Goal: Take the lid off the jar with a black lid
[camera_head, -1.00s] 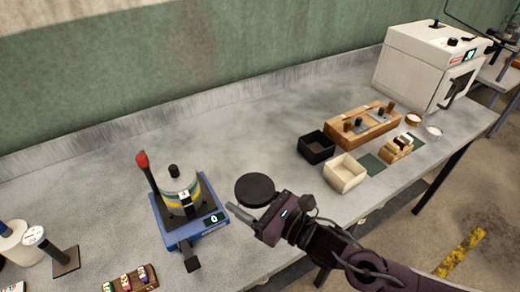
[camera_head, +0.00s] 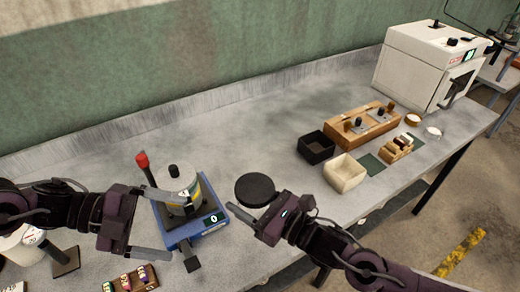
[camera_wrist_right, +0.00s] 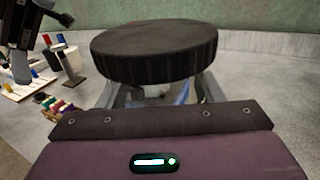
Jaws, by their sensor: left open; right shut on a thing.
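The jar's black lid (camera_head: 255,189) is a wide round disc in front of my right gripper (camera_head: 243,212) in the head view. In the right wrist view the lid (camera_wrist_right: 155,50) fills the upper middle, and the fingers reach in beneath it. My right gripper is shut on the jar below the lid; the lid hides most of the jar's body, and only a pale patch shows between the fingers. My left gripper (camera_head: 155,225) is open and empty, at the left of the blue-based device, apart from the lid. It also shows at the upper left of the right wrist view.
A blue-based device (camera_head: 190,232) with a metal pot and a red-tipped lever stands between my grippers. A black box (camera_head: 316,148), a cream box (camera_head: 345,173) and a wooden rack (camera_head: 362,126) are to the right. A white oven (camera_head: 430,65) stands at the back right. The table behind the lid is clear.

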